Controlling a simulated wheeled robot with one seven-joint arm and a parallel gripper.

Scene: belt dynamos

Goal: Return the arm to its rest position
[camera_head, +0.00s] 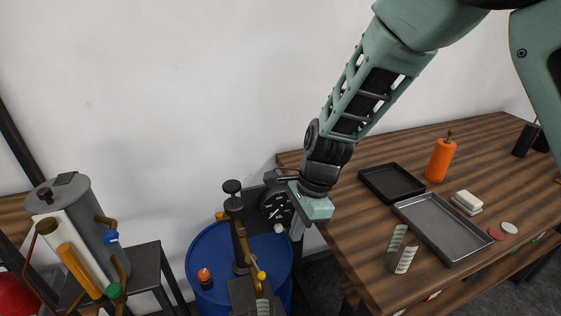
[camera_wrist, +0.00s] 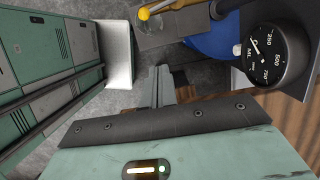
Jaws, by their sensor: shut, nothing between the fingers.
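My arm reaches down from the upper right in the head view. My gripper (camera_head: 297,230) is shut and empty, in the air between the pressure gauge (camera_head: 276,206) and the left edge of the wooden table (camera_head: 345,250). In the wrist view its fingers (camera_wrist: 160,75) are together and point toward the grey floor, with nothing between them. The gauge (camera_wrist: 275,55) shows at the upper right there, apart from the fingers. In the head view the gripper's tips are small and close to the gauge, so the exact gap is hard to tell.
A blue barrel (camera_head: 210,255) with pipework stands left of my gripper. A grey tank (camera_head: 85,215) stands farther left. On the table are a black tray (camera_head: 391,168), a grey tray (camera_head: 460,245), an orange bottle (camera_head: 441,158) and a striped cylinder (camera_head: 402,250). Green lockers (camera_wrist: 45,70) line the wrist view's left.

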